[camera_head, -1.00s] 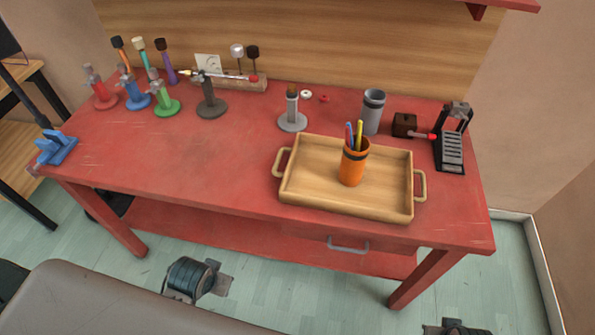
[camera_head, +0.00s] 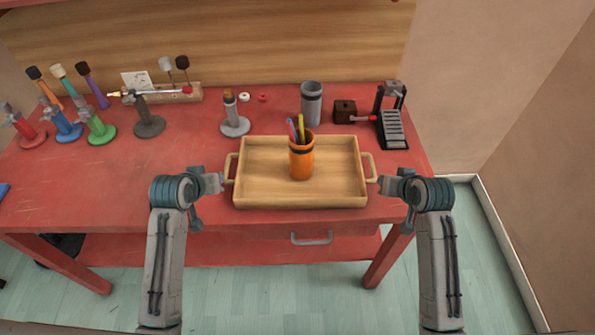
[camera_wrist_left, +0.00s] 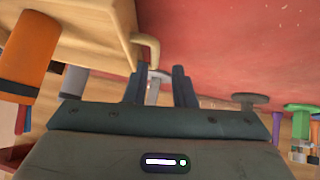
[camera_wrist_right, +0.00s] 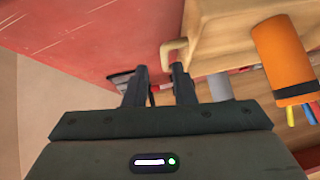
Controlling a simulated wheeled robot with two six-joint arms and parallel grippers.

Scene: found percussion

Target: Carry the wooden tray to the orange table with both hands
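The wooden tray (camera_head: 265,190) lies flat on the red table, a looped handle at each end. An orange cup (camera_head: 301,160) holding pens stands in it. My left gripper (camera_head: 220,182) is at the tray's left handle (camera_head: 229,168); in the left wrist view its fingers (camera_wrist_left: 160,75) are apart and the handle (camera_wrist_left: 150,48) shows at their tips. My right gripper (camera_head: 384,184) is at the right handle (camera_head: 371,166); its fingers (camera_wrist_right: 159,75) are also apart, the handle (camera_wrist_right: 170,48) by their tips. Whether either handle is between the fingers is unclear. No orange table is in view.
On the red table (camera_head: 190,215), a grey cup (camera_head: 311,103), a brown block (camera_head: 345,111) and a black pedal-like device (camera_head: 391,118) stand behind the tray. A grey stand (camera_head: 234,118) and several coloured stands (camera_head: 98,126) are left. The table's front edge is close before the tray.

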